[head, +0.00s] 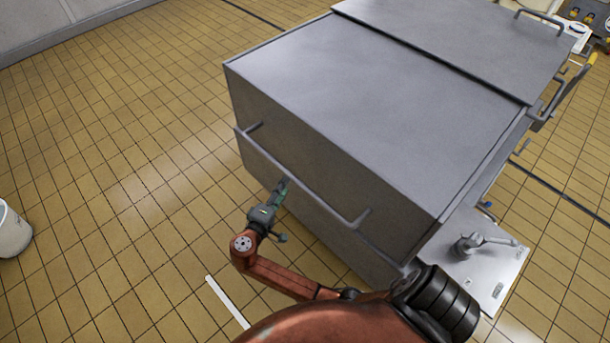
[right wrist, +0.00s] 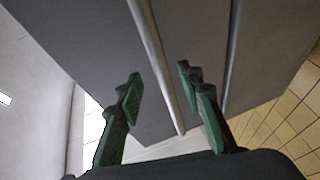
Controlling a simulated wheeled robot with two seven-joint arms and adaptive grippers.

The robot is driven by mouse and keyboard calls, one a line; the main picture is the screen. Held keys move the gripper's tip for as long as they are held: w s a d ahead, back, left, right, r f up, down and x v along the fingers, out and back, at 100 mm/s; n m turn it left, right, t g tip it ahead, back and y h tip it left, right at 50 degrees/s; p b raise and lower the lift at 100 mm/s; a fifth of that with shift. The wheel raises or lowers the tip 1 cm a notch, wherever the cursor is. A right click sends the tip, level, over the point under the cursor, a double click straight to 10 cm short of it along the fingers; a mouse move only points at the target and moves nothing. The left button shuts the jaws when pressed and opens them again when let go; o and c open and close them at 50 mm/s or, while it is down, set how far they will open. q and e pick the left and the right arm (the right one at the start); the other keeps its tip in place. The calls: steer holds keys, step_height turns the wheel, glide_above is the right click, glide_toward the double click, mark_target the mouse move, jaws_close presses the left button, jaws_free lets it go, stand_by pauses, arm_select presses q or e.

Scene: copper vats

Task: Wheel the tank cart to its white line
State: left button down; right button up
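The tank cart (head: 370,95) is a big grey box with a flat lid, standing on the tiled floor. A grey bar handle (head: 314,195) runs along its near side. A short white line (head: 227,302) lies on the floor in front of the cart, partly hidden by my red arm. My right gripper (head: 281,187) is at the handle's middle. In the right wrist view, its green fingers (right wrist: 160,82) stand apart, with the handle bar (right wrist: 152,55) passing between them; contact is not clear. My left gripper is not in view.
A white bucket (head: 13,232) stands at the left edge. The tiled floor (head: 120,150) left of the cart is clear. A metal plate with a lever (head: 484,242) is at the cart's right. More equipment (head: 588,22) shows at the upper right.

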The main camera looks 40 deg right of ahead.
mark_target(291, 177)
steer(key=b+x, duration=0.1)
steer(key=x, duration=0.5)
steer(key=shift+d+f, duration=0.15)
steer(key=shift+d, duration=0.25)
steer(key=shift+c, duration=0.3)
jaws_close()
steer(key=shift+a, duration=0.15)
